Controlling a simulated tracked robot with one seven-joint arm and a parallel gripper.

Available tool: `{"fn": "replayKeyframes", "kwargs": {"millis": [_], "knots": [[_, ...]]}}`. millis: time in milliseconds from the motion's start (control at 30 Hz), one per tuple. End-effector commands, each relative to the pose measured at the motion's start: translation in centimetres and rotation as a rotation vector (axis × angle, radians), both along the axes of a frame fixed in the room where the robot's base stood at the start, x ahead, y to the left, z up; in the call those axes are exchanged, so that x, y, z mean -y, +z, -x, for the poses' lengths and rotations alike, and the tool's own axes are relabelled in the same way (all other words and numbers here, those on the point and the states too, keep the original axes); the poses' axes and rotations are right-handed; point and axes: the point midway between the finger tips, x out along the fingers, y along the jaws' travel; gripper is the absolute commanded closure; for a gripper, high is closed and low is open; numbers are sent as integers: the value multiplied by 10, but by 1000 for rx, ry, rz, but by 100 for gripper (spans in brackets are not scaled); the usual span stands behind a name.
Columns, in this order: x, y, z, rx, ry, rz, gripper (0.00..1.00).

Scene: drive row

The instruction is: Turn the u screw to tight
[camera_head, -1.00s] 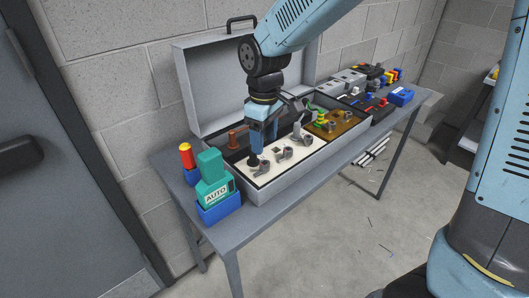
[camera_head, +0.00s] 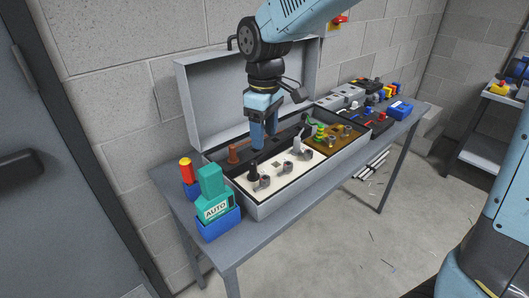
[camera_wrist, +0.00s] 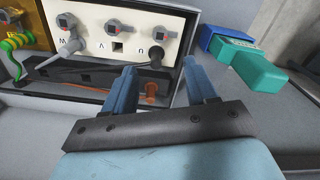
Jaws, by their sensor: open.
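The u screw (camera_wrist: 159,34) is a grey post with a small reddish mark, on the white panel (camera_wrist: 92,19) beside the letter U. It also shows at the near left end of the panel in the head view (camera_head: 265,181). A black cable plug (camera_head: 253,172) stands upright at the U position, close to the screw; its dark top also shows in the wrist view (camera_wrist: 155,56). My gripper (camera_wrist: 160,78) is open and empty, its blue fingers apart. In the head view my gripper (camera_head: 264,143) hangs above the box, behind the black plug and apart from the screw.
A grey plug (camera_head: 297,143) stands at W, and an orange plug (camera_head: 233,152) stands behind the panel. The open lid (camera_head: 210,103) rises behind the box. A teal AUTO device (camera_head: 211,195) stands at left. A brown panel (camera_head: 336,137) with a green-yellow cable is at right.

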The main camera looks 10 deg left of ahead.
Motion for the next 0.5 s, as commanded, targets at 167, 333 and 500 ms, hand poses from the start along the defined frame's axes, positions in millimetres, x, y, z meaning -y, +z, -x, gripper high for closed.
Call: {"fn": "replayKeyframes", "kwargs": {"millis": [167, 333, 500], "knots": [[-2, 0, 1, -1, 129, 2, 43], [-1, 0, 2, -1, 267, 3, 43], [-1, 1, 1, -1, 377, 2, 43]]}}
